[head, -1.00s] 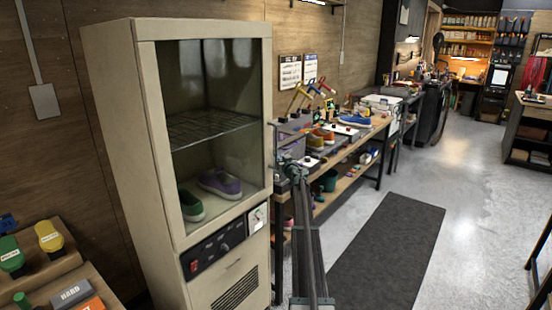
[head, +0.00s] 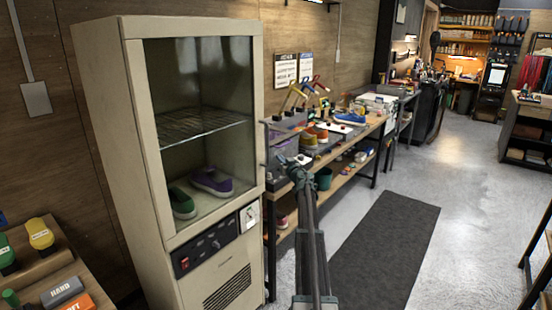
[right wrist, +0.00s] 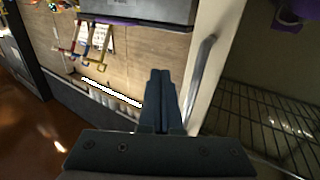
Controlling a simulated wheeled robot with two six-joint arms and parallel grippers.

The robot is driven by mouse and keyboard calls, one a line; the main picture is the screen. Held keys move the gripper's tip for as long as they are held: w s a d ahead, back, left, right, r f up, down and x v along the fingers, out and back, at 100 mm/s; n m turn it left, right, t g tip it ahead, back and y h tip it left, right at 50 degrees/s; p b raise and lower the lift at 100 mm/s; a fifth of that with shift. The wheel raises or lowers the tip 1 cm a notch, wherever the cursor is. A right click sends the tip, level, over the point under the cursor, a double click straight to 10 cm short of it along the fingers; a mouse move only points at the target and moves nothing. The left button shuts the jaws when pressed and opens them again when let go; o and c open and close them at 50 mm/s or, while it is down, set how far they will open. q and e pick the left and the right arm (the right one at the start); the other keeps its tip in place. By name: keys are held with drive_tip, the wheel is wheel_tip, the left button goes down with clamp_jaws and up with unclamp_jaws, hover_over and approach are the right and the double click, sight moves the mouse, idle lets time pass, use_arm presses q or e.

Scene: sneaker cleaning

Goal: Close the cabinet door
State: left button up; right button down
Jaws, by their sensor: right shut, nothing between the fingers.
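The cream cabinet (head: 105,150) stands at left in the head view. Its glass door (head: 222,90) looks flush with the cabinet front; I cannot tell whether a small gap remains. A purple shoe (head: 212,182) and a green shoe (head: 181,204) are visible behind the glass. My right gripper (head: 284,162) is just right of the door's handle edge, shut and empty. In the right wrist view, the shut fingers (right wrist: 160,80) point past the grey door handle (right wrist: 202,62), beside the cream door frame (right wrist: 222,45), apparently apart from it. My left gripper is out of view.
A wire shelf (head: 200,125) is inside the cabinet. A workbench (head: 350,137) with shoes and tools runs along the wall behind my right gripper. A dark mat (head: 390,250) lies on open floor at right. Brush blocks (head: 62,290) sit at lower left.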

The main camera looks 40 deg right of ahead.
drive_tip(key=s+d, duration=0.1)
drive_tip(key=s, duration=0.6)
drive_tip(key=shift+d, duration=0.2)
